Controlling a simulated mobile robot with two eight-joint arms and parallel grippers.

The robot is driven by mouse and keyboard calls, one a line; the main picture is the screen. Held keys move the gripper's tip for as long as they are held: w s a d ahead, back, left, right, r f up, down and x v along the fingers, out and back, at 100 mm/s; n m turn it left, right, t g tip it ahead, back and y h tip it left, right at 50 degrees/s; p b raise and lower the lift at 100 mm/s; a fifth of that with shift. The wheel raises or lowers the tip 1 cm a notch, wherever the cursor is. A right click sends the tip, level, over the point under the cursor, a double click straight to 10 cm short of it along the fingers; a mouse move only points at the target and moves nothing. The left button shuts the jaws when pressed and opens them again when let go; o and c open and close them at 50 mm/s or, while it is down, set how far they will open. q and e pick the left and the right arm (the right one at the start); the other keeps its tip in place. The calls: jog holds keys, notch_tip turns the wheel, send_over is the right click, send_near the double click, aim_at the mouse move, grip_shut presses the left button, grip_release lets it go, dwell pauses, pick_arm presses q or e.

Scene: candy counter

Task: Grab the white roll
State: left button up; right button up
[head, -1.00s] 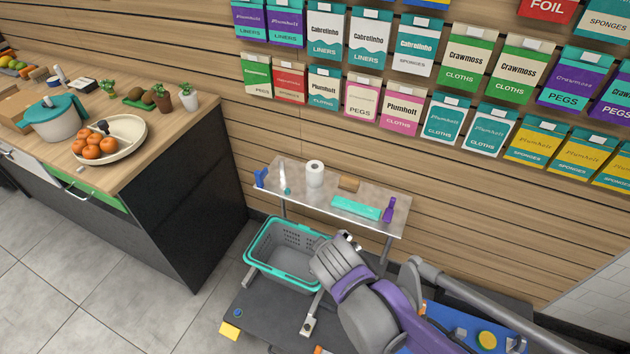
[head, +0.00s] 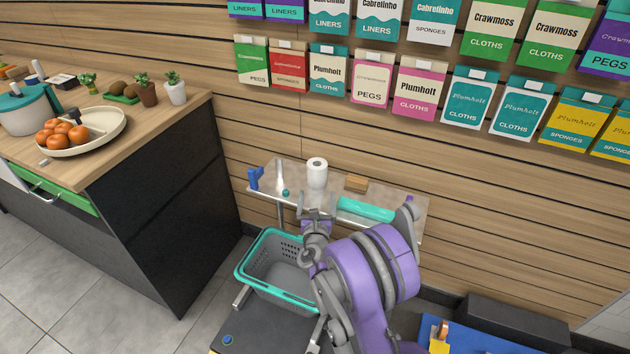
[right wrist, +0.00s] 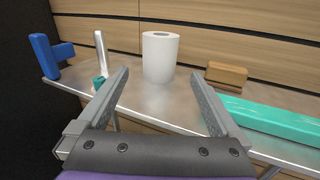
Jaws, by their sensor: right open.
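The white roll (head: 317,173) stands upright on a small metal shelf table (head: 270,180) against the slatted wall. In the right wrist view the white roll (right wrist: 160,57) is beyond the fingertips and lies between them in the picture. My right gripper (head: 318,212) is open and empty, at the front edge of the shelf; its two fingers also show in the right wrist view (right wrist: 160,88). There is a gap between the fingers and the roll. My left gripper is not in view.
On the shelf stand a blue item (right wrist: 49,57), a white-and-teal brush-like item (right wrist: 101,60), a brown block (right wrist: 226,74) and a long teal packet (right wrist: 265,118). A teal-rimmed grey basket (head: 262,250) is below. A wooden counter (head: 185,108) stands at left.

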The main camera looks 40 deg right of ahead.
aim_at(317, 178)
jog(key=x, duration=0.5)
jog(key=shift+w+d+f, duration=0.2)
jog(key=shift+w+f, duration=0.05)
jog(key=shift+b+x, duration=0.75)
jog(key=shift+x, duration=1.95)
jog(key=shift+s+r, duration=0.1)
jog(key=shift+r, duration=0.1)
jog(key=c, duration=1.3)
